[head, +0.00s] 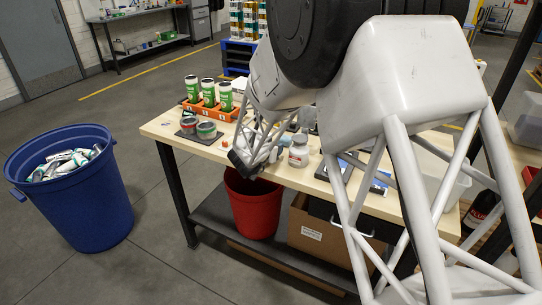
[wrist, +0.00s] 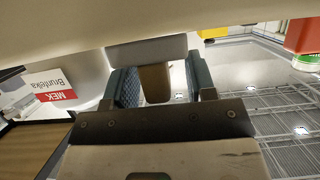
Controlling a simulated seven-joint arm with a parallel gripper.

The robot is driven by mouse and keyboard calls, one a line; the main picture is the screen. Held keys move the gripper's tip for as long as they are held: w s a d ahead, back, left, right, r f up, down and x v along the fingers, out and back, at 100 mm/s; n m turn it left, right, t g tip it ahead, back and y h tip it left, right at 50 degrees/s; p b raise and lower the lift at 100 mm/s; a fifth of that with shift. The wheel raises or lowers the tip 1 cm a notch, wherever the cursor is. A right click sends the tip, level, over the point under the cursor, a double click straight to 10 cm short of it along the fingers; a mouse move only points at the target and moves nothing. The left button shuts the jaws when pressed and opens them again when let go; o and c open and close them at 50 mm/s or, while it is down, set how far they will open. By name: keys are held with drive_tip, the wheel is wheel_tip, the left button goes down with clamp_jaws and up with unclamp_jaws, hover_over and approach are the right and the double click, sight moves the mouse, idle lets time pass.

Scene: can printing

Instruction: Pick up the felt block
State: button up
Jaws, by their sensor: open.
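A block with a wide grey part (wrist: 147,50) and a brown part (wrist: 154,84) shows in the wrist view, and I take it to be the felt block. My gripper (wrist: 162,78) is open, with one teal ribbed finger on each side of the brown part. A gap shows beside the right finger; I cannot tell whether the left finger touches. In the head view my arm's end hangs over the worktable, and I cannot make out the block there.
A white MEK bottle (head: 299,152) stands close to my gripper; its label (wrist: 45,90) shows in the wrist view. Green-labelled cans (head: 209,92) stand in an orange rack on the worktable (head: 160,127).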

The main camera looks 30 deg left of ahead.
drive_tip(key=shift+w, duration=0.4)
clamp_jaws()
idle(0.4)
drive_tip(key=shift+r, duration=1.45)
drive_tip(key=shift+s+d+r, duration=0.1)
drive_tip(key=shift+s+r, duration=0.05)
drive_tip(key=shift+r, duration=0.2)
drive_tip(key=s+d+r, duration=0.1)
drive_tip(key=s+d, duration=0.8)
drive_tip(key=s, duration=0.3)
drive_tip(key=shift+d+r, duration=0.15)
drive_tip(key=shift+d, duration=0.25)
drive_tip(key=shift+s, duration=0.1)
drive_tip(key=shift+a, duration=0.1)
